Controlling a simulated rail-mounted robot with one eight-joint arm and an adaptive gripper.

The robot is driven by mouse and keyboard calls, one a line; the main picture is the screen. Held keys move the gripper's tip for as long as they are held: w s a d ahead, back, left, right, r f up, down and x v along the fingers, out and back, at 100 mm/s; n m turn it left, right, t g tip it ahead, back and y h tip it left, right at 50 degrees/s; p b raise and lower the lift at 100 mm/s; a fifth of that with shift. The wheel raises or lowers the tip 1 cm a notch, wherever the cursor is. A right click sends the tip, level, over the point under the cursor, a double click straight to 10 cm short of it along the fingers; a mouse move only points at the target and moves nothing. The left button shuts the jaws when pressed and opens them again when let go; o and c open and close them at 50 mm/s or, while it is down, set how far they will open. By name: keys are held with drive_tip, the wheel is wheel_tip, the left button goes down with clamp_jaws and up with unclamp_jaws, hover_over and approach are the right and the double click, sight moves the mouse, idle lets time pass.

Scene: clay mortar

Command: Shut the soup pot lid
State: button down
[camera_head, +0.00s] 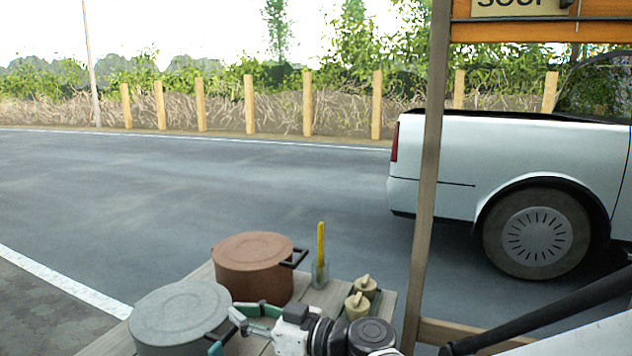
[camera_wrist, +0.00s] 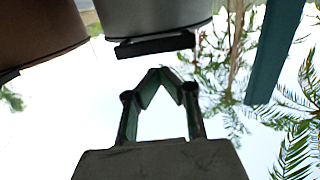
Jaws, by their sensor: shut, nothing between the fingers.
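A grey round pot (camera_head: 180,312) stands at the front left of the wooden stall counter, its flat grey top looking closed. A brown round pot (camera_head: 252,262) stands behind it, also with a flat top and a dark side handle. I cannot tell which one is the soup pot. My gripper (camera_head: 238,318) is at the right side of the grey pot. In the wrist view my gripper (camera_wrist: 160,72) is shut and empty, its tips just short of the dark handle (camera_wrist: 155,45) on the grey pot (camera_wrist: 150,14). Contact cannot be judged.
Right of the brown pot are a glass with a yellow stick (camera_head: 320,262) and two small tan lidded jars (camera_head: 358,304). A wooden post (camera_head: 428,180) rises at the counter's right. A teal strip (camera_wrist: 275,50) shows in the wrist view. A white pickup (camera_head: 500,170) stands beyond.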

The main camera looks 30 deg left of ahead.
drive_tip(key=shift+s+d+f+b, duration=0.15)
drive_tip(key=shift+f+b, duration=0.2)
drive_tip(key=shift+f, duration=0.4)
drive_tip(key=shift+d+f+b, duration=0.1)
drive_tip(key=shift+f+b, duration=0.25)
drive_tip(key=shift+f, duration=0.35)
wheel_tip(320, 180, up, 5)
drive_tip(key=p, duration=0.3)
drive_tip(key=w+d+f+p, duration=0.1)
drive_tip(key=d+f, duration=0.2)
drive_tip(key=d, duration=0.6)
drive_tip(key=shift+f, duration=0.3)
drive_tip(key=s+d+r+m+t+h+p, duration=0.1)
drive_tip(key=d+m+h, duration=0.5)
drive_tip(key=d, duration=0.9)
drive_tip(key=s+d+r+m+t+h+p, duration=0.1)
drive_tip(key=d+r+m+t+h+p, duration=0.2)
drive_tip(key=d, duration=1.2)
drive_tip(key=s+d+r+m+t+h+p, duration=0.2)
drive_tip(key=d+m+h, duration=0.6)
drive_tip(key=d, duration=0.8)
drive_tip(key=shift+r+m+t+h+p, duration=0.3)
drive_tip(key=shift+m+t+p, duration=0.35)
drive_tip(key=shift+m+t, duration=0.4)
